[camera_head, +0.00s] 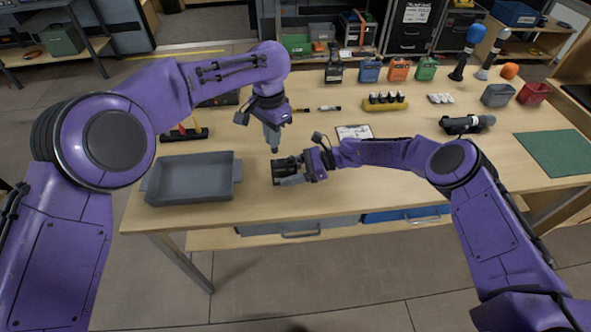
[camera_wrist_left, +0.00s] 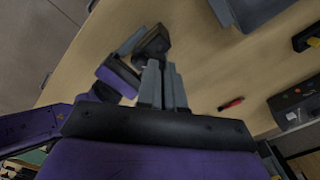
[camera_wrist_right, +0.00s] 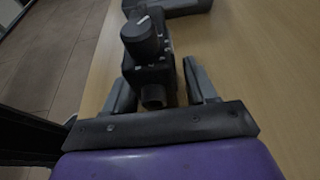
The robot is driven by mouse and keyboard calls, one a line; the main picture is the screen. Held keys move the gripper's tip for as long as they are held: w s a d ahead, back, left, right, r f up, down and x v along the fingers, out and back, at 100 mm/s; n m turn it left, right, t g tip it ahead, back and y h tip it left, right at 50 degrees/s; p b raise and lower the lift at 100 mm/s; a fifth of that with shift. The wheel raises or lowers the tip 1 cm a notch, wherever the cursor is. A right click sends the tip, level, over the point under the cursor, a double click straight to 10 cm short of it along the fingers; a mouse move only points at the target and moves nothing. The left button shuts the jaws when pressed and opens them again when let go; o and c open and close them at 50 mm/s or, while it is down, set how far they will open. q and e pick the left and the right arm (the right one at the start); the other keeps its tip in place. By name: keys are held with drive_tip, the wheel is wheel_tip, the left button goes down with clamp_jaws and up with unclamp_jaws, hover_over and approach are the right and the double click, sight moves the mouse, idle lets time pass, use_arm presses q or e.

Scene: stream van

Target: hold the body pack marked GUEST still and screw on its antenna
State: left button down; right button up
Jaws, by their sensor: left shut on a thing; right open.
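A black device (camera_head: 284,168), perhaps the body pack, is on the table at the front middle. In the right wrist view the black device (camera_wrist_right: 147,68) has a round knob with a white mark and a short round barrel. No GUEST mark is readable. My right gripper (camera_head: 292,173) is open, with its fingers on either side of the device. My left gripper (camera_head: 273,149) points down just above and behind the device, apart from it. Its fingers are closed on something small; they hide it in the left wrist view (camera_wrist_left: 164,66). I cannot clearly identify the antenna.
A grey tray (camera_head: 190,199) stands close by on the left. A clipboard (camera_head: 354,132) lies behind my right wrist. Blue (camera_head: 370,70), orange (camera_head: 399,69) and green (camera_head: 426,69) packs stand at the back. A yellow holder (camera_head: 385,104) stands in front of them.

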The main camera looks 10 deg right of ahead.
drive_tip(key=c, duration=0.9)
use_arm(q)
drive_tip(key=shift+f, duration=1.2)
use_arm(e)
drive_tip(key=shift+o, duration=1)
drive_tip(key=c, duration=0.3)
